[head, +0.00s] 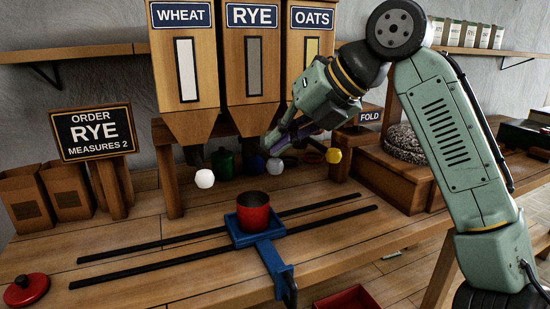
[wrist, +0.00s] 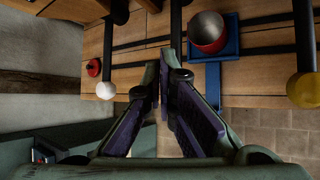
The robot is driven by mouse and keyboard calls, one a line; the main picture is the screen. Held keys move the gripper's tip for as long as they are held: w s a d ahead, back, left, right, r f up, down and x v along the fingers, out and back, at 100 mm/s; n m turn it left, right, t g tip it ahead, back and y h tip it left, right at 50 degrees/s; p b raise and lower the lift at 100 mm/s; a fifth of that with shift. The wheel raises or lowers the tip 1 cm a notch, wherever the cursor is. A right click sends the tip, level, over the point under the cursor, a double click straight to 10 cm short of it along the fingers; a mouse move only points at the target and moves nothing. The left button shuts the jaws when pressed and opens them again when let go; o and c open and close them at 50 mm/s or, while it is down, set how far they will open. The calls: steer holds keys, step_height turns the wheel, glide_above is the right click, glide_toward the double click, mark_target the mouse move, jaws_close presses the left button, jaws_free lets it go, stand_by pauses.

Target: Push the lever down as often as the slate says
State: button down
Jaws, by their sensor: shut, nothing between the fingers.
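The slate (head: 97,132) reads "ORDER RYE MEASURES 2". The rye hopper (head: 250,68) stands between the wheat hopper (head: 184,70) and the oats hopper (head: 309,48). A pale round knob (head: 274,167) shows below the rye hopper; in the wrist view my fingers hide that spot. My gripper (head: 272,142) is shut and empty, its tips just above this knob; I cannot tell whether they touch. It also shows in the wrist view (wrist: 164,80). A red cup (head: 254,213) stands on a blue carriage (head: 242,238) below the rye hopper.
The wheat lever's white knob (head: 204,178) and the oats lever's yellow knob (head: 333,155) hang either side. Two black rails (head: 150,260) run along the bench. A red lid (head: 26,290) lies front left. Paper bags (head: 68,190) stand left, a FOLD sign (head: 369,116) right.

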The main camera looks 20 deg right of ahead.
mark_target(278, 163)
steer(key=shift+f+b, duration=1.35)
steer(key=shift+f, duration=1.05)
stand_by(1.7)
steer(key=shift+r, duration=0.1)
stand_by(0.4)
steer(key=shift+r+p, duration=2.8)
steer(key=shift+r, duration=0.1)
step_height(278, 163, up, 5)
steer(key=p, duration=0.5)
steer(key=shift+r, duration=0.1)
